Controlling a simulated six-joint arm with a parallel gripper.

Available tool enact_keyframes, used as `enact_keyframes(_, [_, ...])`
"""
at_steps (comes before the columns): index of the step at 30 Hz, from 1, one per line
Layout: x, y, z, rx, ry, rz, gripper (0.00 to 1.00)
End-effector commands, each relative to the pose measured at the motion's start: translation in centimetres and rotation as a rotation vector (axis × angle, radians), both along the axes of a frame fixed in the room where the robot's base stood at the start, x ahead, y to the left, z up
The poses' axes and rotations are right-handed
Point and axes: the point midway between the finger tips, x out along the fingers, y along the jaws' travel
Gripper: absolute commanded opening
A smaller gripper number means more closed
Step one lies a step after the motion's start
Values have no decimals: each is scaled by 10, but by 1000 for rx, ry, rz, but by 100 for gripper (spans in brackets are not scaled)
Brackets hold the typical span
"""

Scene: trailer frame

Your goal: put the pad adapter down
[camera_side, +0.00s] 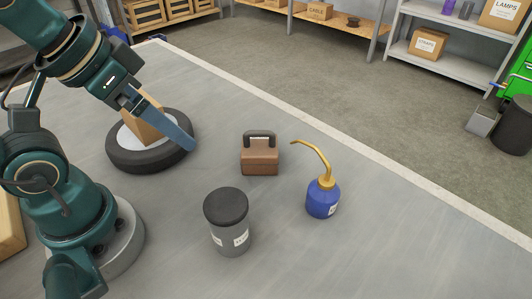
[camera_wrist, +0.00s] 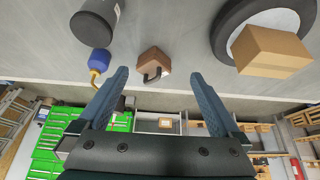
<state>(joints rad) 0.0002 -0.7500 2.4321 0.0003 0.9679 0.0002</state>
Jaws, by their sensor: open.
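No thing in view is plainly marked as the pad adapter. A brown block with a dark handle (camera_side: 260,160) stands on the grey surface near the middle; I cannot tell if this is it. It also shows between my fingers, farther off, in the wrist view (camera_wrist: 153,61). My gripper (camera_side: 168,125) is open, with nothing between its fingers in the wrist view (camera_wrist: 160,76). In the side view its blue finger overlaps the tyre and a cardboard box (camera_side: 142,128), partly hiding the box. The wrist view shows this box (camera_wrist: 270,52) outside the fingers, to the right.
The box rests on a black tyre with a pale centre (camera_side: 150,160). A grey canister with a black lid (camera_side: 229,232) stands in front, and a blue oil can with a gold spout (camera_side: 322,198) stands right. Shelves (camera_side: 440,60) line the back. The surface's right part is clear.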

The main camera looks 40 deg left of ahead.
Motion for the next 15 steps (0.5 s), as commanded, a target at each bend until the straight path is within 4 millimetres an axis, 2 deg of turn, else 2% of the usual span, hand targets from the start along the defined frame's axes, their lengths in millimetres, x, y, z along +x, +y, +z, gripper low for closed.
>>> enact_keyframes(5, [1, 0, 42, 0, -8, 0, 100])
enact_keyframes(11, [7, -22, 43, 188, 104, -520, 100])
enact_keyframes(15, [11, -41, 46, 314, 163, -933, 100])
